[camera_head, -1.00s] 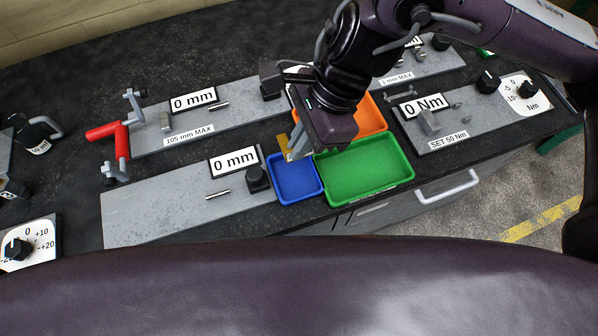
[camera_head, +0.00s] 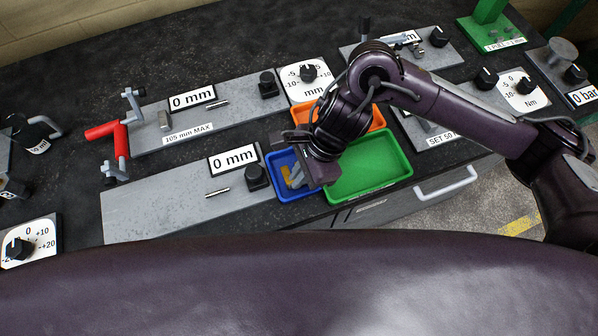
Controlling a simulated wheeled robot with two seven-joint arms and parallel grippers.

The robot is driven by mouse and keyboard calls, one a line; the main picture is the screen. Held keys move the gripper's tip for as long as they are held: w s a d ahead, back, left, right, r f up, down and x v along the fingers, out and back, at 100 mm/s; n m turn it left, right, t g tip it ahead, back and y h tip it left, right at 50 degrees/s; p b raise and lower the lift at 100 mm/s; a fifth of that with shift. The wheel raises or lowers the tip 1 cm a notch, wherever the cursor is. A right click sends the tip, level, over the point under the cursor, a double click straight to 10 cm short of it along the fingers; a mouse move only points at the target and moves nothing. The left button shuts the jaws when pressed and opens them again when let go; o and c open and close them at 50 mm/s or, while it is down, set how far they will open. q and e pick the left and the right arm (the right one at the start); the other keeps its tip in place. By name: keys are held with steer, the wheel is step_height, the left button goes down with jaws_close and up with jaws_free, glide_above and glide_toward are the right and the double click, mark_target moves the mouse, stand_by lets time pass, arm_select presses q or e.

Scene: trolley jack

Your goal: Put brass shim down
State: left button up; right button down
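The brass shim (camera_head: 287,177) is a small gold-yellow piece at the fingertips of my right gripper (camera_head: 296,180). The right gripper points down into the blue tray (camera_head: 283,197), low over its floor, and looks shut on the shim. Its dark body and wrist hide part of the shim and the tray's right side. I cannot tell whether the shim touches the tray floor. My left gripper is not in view.
A green tray (camera_head: 372,170) adjoins the blue one on the right, and an orange tray (camera_head: 375,120) lies behind. A grey plate with a black knob (camera_head: 256,176) stands close to the left. The dark bench top (camera_head: 60,95) has bare areas at left.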

steer(key=c, duration=1.9)
jaws_free()
steer(key=shift+r, duration=0.1)
steer(key=b+v, duration=0.1)
steer(key=v, duration=1.1)
